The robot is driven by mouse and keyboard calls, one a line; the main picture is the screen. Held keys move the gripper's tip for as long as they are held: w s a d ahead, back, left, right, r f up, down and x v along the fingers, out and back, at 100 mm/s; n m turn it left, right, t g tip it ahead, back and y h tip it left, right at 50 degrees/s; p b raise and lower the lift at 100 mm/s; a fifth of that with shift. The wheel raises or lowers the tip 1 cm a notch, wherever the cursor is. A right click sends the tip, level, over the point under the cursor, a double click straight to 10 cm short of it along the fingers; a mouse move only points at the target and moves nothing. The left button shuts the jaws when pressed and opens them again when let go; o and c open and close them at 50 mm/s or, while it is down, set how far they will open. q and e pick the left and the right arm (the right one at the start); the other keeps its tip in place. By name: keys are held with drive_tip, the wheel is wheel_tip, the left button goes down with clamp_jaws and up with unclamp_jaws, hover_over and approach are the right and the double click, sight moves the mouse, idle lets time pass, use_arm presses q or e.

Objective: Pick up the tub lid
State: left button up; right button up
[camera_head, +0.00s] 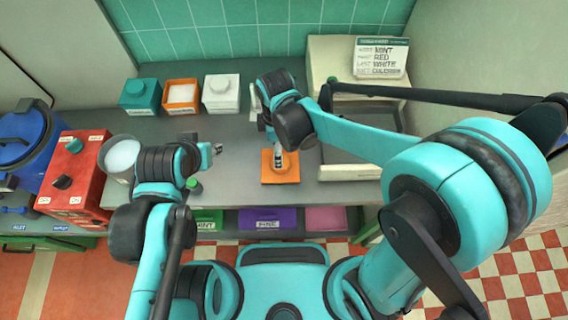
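An orange square lid (284,177) lies on the grey counter near its front edge, in the middle of the head view. It matches the orange tub (181,96) at the back, which has no lid and shows white contents. My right gripper (279,158) points down at the middle of the lid, at or just above it. Its wrist hides part of the fingers, so I cannot tell whether they hold the lid. My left gripper (217,149) is left of the lid, over the counter and empty as far as I see; its fingers are too small to read.
A green tub (140,95) and a white tub (221,93), both lidded, flank the orange tub. A cream machine with a sign (381,57) stands right. Labelled bins (268,219) sit below.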

drive_tip(key=f+b, duration=0.1)
drive_tip(key=f, duration=0.1)
drive_tip(key=f+b, duration=0.1)
drive_tip(key=f, duration=0.2)
drive_tip(key=f+b, duration=0.1)
drive_tip(key=f, duration=0.1)
drive_tip(key=shift+d+f, duration=0.25)
drive_tip(key=shift+s, duration=0.1)
drive_tip(key=c, duration=1.2)
